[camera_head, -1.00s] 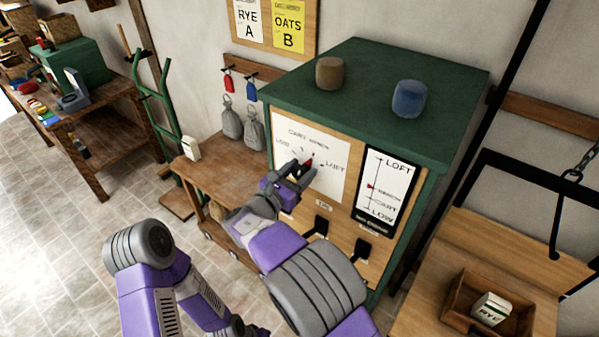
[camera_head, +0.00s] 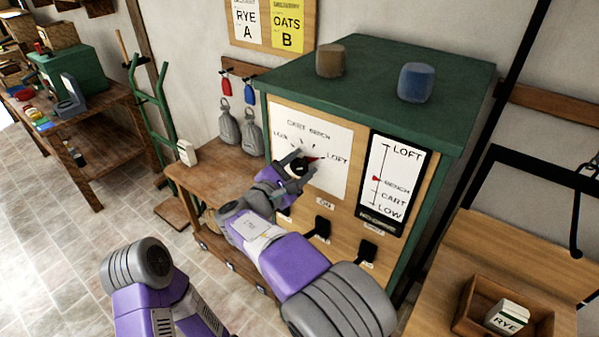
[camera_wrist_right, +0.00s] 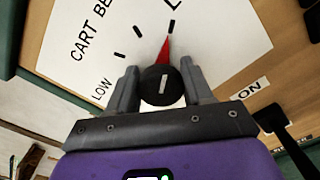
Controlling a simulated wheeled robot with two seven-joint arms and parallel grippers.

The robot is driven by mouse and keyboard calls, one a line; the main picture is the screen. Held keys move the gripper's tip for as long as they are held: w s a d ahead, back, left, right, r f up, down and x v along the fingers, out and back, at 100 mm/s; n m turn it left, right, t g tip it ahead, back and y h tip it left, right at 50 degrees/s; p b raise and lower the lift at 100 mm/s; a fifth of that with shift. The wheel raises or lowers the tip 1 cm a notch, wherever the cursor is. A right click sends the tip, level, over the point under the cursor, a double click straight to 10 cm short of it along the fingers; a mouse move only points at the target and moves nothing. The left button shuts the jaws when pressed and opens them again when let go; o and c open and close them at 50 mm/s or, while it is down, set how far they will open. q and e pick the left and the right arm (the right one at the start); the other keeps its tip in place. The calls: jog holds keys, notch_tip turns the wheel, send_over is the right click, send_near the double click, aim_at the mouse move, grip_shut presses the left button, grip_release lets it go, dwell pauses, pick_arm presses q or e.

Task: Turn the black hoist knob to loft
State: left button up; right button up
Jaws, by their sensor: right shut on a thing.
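The black hoist knob (camera_wrist_right: 158,86) sits on a white dial card (camera_head: 330,184) on the front of the green-topped cabinet. Its red pointer (camera_wrist_right: 164,52) shows in the wrist view, aimed at or very near the tick by the partly cut-off LOFT label. In the head view the red pointer (camera_head: 312,158) points right, toward LOFT. My right gripper (camera_head: 297,163) is shut on the knob, one finger on each side in the wrist view. My left gripper is out of view; only part of my left arm shows at lower left.
A level gauge (camera_head: 393,182) right of the dial has its red marker by BENCH. Black switches (camera_head: 322,228) sit below the dial. A wooden tray (camera_head: 466,318) holds a RYE carton.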

jog(key=shift+f, duration=0.1)
dwell(0.3)
jog(key=o, duration=1)
jog(key=v, duration=0.7)
jog(key=shift+s, duration=0.25)
jog(key=shift+a, duration=0.2)
